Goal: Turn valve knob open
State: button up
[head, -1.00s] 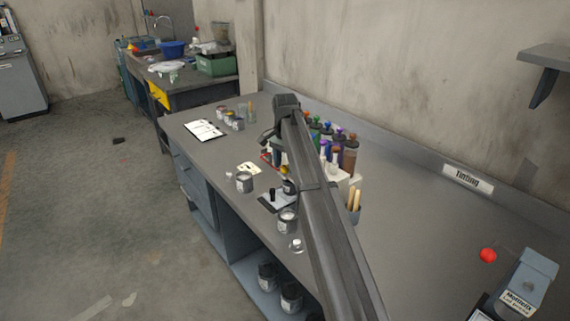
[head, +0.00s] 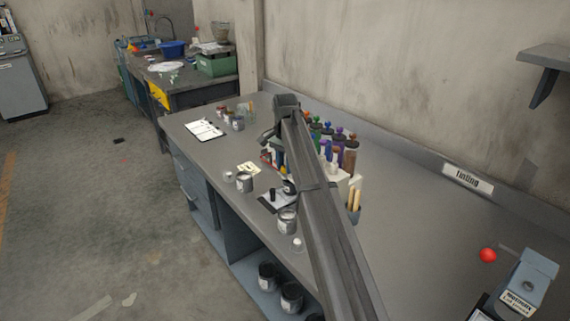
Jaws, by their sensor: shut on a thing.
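My arm reaches in from the lower right over the grey bench and bends at its top, among the small goods. A dark part of it juts out to the left of the bend. I cannot make out my gripper's fingers; they seem hidden behind the arm. No valve knob can be picked out for certain. A red ball (head: 488,255) shows at the right beside a grey-blue labelled device (head: 528,282), far from the arm's bend. Small coloured items (head: 268,157) show just left of the arm, partly covered by it.
The bench (head: 415,220) carries dark bottles with coloured caps (head: 350,152), a clipboard (head: 204,130), a metal can (head: 244,182) and another can (head: 287,221). Dark jars (head: 291,296) stand on the shelf below. The bench top right of the arm is largely clear.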

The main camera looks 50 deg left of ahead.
jog(key=n, duration=0.4)
jog(key=shift+n, duration=0.3)
jog(key=n, duration=0.4)
jog(key=shift+n, duration=0.3)
jog(key=n, duration=0.4)
jog(key=shift+n, duration=2.4)
jog(key=o, duration=1.1)
jog(key=shift+c, duration=0.2)
